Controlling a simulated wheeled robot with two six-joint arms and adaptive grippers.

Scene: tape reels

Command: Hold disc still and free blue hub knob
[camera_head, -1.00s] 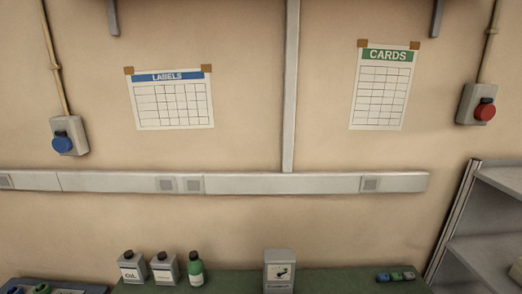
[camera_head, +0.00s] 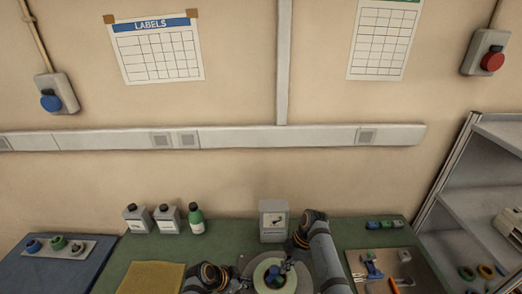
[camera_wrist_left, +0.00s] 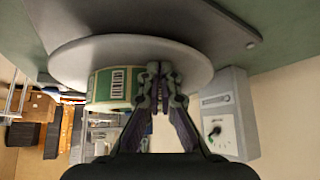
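The pale round disc (camera_head: 250,264) lies on the bench at the bottom of the head view, with a label roll on it and the blue hub knob (camera_head: 273,271) at its middle. In the left wrist view the disc (camera_wrist_left: 90,60) shows as a grey plate with the roll (camera_wrist_left: 110,84) against it. My left gripper (camera_wrist_left: 159,68) has its fingertips close together at the disc's rim, overlapping it in view; contact is unclear. In the head view my right gripper (camera_head: 288,267) is beside the knob; its fingers are too small to read.
A grey box (camera_head: 273,222) stands behind the disc. Bottles (camera_head: 166,219) stand at back left. A yellow mat (camera_head: 150,277) lies left. A tool tray (camera_head: 410,256) lies right, and a shelf unit (camera_head: 490,185) stands beyond it. A blue surface at left bears a parts plate (camera_head: 90,246).

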